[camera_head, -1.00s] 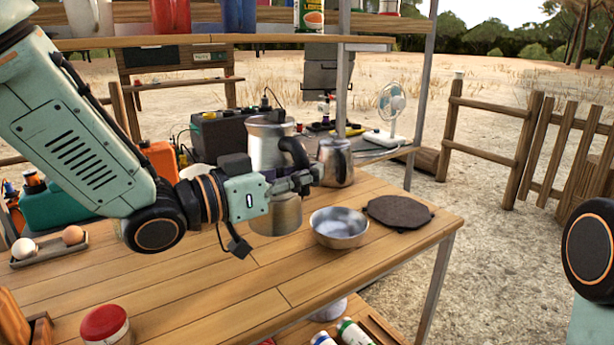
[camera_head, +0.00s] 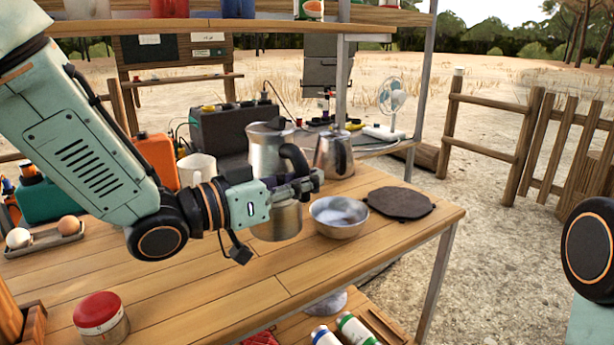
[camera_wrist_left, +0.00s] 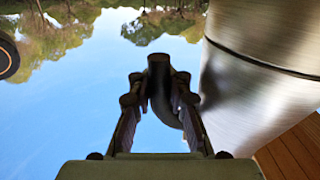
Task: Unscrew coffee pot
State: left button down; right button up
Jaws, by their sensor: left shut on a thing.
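The coffee pot (camera_head: 268,148) is a metal moka pot with a wide upper part, a narrower lower part (camera_head: 280,222) and a black handle (camera_head: 294,158). It is upright over the wooden table; I cannot tell whether its base touches the boards. My left gripper (camera_head: 311,184) is shut on the handle and partly covers the pot's middle. In the left wrist view, the dark handle (camera_wrist_left: 160,78) sits between the fingers (camera_wrist_left: 160,105). The metal body (camera_wrist_left: 262,95), crossed by a dark seam, fills the right side. My right gripper is out of view.
A metal bowl (camera_head: 339,217) stands close right of the pot, with a dark round mat (camera_head: 400,202) beyond. A metal kettle (camera_head: 333,155) is behind, a white mug (camera_head: 198,169) left. Egg tray (camera_head: 45,241) and red-lidded jar (camera_head: 100,315) are nearer. The table's front middle is clear.

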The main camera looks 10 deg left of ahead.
pick_arm(q)
jog(key=shift+w+f+b, duration=0.1)
jog(key=shift+f+b, duration=1.45)
jog(key=shift+f, duration=0.9)
jog(key=shift+f+b, duration=0.4)
jog(key=shift+f, duration=0.4)
jog(key=shift+d, duration=0.15)
jog(key=shift+w+f+n+t+y, duration=0.1)
jog(key=shift+w+n+t+y, duration=0.05)
jog(key=shift+n+t+y, duration=0.4)
jog(key=shift+d+y, duration=0.1)
jog(key=shift+y, duration=0.15)
